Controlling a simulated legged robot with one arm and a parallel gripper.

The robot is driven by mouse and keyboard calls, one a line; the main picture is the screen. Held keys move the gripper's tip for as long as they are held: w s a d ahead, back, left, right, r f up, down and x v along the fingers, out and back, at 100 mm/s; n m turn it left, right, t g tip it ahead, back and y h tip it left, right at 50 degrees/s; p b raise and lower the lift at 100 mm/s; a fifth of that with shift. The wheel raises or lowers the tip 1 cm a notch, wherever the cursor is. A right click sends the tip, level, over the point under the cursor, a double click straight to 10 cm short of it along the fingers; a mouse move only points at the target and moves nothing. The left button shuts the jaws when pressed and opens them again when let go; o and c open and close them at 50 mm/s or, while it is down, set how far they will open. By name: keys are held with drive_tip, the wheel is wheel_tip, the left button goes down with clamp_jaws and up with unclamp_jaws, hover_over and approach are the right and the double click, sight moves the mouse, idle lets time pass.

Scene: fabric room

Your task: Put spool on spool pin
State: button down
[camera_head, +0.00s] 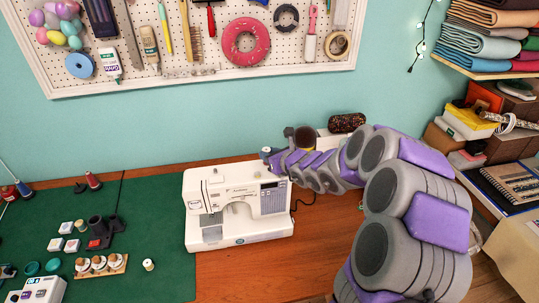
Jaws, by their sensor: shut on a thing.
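The white sewing machine (238,226) stands upright on the table, partly on the green mat. My gripper (268,157) is at the machine's upper right corner, at its top edge. It is shut on a small pale thing, which looks like the spool (265,152). The fingers are too small to see clearly. The spool pin on the machine's top cannot be made out, and I cannot tell whether the spool touches it. Another small pale spool (148,264) stands on the mat, left of the machine.
The green mat (150,215) holds a wooden rack of spools (101,266), small white boxes (66,228) and a dark holder (101,231) at left. A pegboard (200,50) hangs behind. Shelves with folded fabric (480,45) are at right. Bare wooden tabletop (235,278) shows in front.

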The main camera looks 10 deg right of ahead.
drive_tip(key=shift+r, duration=0.15)
drive_tip(key=shift+s+a+r+p, duration=0.1)
drive_tip(key=shift+r+p, duration=0.7)
drive_tip(key=shift+r, duration=1.25)
drive_tip(key=s+r+m+h, duration=0.1)
drive_tip(key=s+r, duration=0.5)
drive_tip(key=shift+w+f+p, duration=0.6)
drive_tip(key=shift+w+f, duration=0.45)
drive_tip(key=shift+f, duration=0.4)
drive_tip(key=shift+w+f+p, duration=0.6)
drive_tip(key=shift+w+f, duration=0.4)
drive_tip(key=shift+f, duration=0.45)
drive_tip(key=shift+w+f+p, duration=0.6)
drive_tip(key=shift+w+f, duration=0.45)
drive_tip(key=shift+f, duration=0.4)
drive_tip(key=shift+f+b, duration=0.65)
drive_tip(key=shift+b, duration=0.4)
drive_tip(key=shift+b, duration=0.6)
drive_tip(key=shift+f+b, duration=1)
drive_tip(key=shift+b, duration=0.05)
